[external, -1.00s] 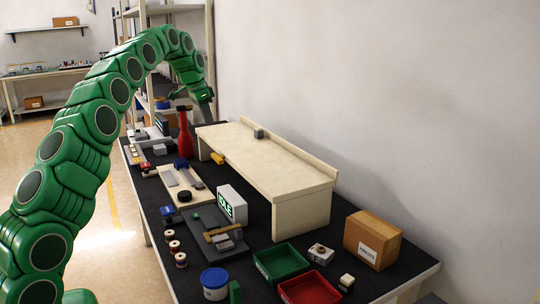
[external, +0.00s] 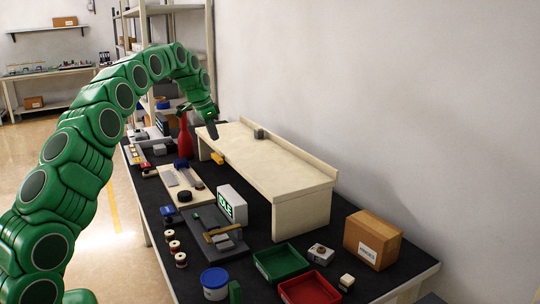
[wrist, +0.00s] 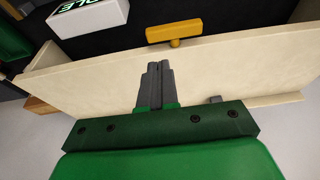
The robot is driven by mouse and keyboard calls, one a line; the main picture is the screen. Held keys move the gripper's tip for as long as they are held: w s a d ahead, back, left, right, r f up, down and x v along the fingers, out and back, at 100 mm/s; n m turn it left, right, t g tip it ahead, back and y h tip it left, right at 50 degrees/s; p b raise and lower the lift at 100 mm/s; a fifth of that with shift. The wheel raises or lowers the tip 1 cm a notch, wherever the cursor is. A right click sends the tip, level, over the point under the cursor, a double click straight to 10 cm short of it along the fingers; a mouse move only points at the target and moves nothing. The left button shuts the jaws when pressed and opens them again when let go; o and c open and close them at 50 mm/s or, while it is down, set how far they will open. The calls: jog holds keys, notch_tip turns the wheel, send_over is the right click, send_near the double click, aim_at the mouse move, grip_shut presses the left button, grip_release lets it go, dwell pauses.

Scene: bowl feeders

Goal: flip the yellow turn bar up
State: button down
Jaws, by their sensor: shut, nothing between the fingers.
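The yellow turn bar (external: 217,158) sits at the near-left edge of the cream raised shelf (external: 265,160). In the wrist view the yellow turn bar (wrist: 174,33) lies crosswise just beyond the shelf edge, with a short stub toward the shelf. My gripper (external: 212,134) is over the far end of the shelf, fingers pointing down. In the wrist view my gripper (wrist: 160,66) has its dark fingers together and empty, apart from the bar. I cannot tell its exact height above the shelf.
A red bottle (external: 185,138) stands left of the shelf, close to my arm. A white display box (external: 232,204) stands in front of the shelf. A small grey block (external: 258,133) is at the shelf's back. Green (external: 281,262) and red bins and a cardboard box (external: 372,240) are at right.

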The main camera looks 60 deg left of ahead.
aim_at(220, 158)
jog(key=x, duration=0.4)
jog(key=s+x, duration=0.1)
jog(key=x, duration=0.2)
jog(key=shift+f, duration=0.3)
dwell(0.3)
